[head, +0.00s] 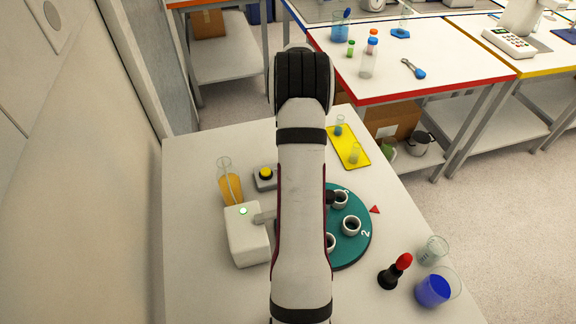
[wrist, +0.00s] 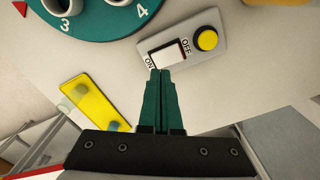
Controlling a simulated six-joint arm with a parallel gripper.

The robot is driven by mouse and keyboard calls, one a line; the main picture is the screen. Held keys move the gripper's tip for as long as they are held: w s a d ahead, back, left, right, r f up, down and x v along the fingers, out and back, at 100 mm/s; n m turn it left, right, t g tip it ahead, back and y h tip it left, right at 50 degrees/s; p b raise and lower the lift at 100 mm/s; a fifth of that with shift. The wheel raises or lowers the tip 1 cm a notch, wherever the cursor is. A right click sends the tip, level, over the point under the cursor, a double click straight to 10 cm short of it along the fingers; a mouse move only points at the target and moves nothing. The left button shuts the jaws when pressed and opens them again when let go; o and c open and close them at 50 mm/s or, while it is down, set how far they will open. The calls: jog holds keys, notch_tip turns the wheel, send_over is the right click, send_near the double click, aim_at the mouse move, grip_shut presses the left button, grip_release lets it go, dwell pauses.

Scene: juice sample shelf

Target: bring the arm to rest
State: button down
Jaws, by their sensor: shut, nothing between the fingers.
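My gripper (wrist: 160,74) shows in the wrist view with its two teal fingers pressed together and nothing between them. Beyond the fingertips lies a grey switch box (wrist: 219,57) with an ON/OFF rocker and a yellow button (wrist: 207,40). The tips overlap the edge of the box near the ON mark in the picture; I cannot tell the gap. In the head view my arm (head: 302,200) runs up the middle of the picture and hides my gripper. The switch box (head: 264,180) shows just left of the arm.
A teal turntable (head: 358,236) with white cup holders is partly behind my arm. A white device (head: 246,238) and an orange-filled flask (head: 231,186) stand left. A yellow tray (head: 344,142) holds small vials. A red-topped black object (head: 393,273) and blue beaker (head: 436,289) stand right.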

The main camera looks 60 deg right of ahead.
notch_tip(320, 180, up, 2)
jog(key=shift+r, duration=0.2)
dwell(0.3)
jog(key=w+a+r+n, duration=0.25)
jog(key=a+r, duration=0.25)
jog(key=a, duration=0.7)
jog(key=w+a+r+n, duration=0.25)
jog(key=a+r, duration=0.35)
jog(key=a, duration=0.5)
jog(key=s+a+r+n+y, duration=0.1)
jog(key=s+a, duration=0.2)
jog(key=a, duration=0.4)
jog(key=s+a+r+n, duration=0.1)
jog(key=s+a, duration=0.1)
jog(key=a, duration=0.5)
jog(key=s+a+f+n, duration=0.2)
jog(key=s+a, duration=0.6)
jog(key=s, duration=0.2)
jog(key=shift+s+y, duration=0.15)
jog(key=shift+y, duration=0.25)
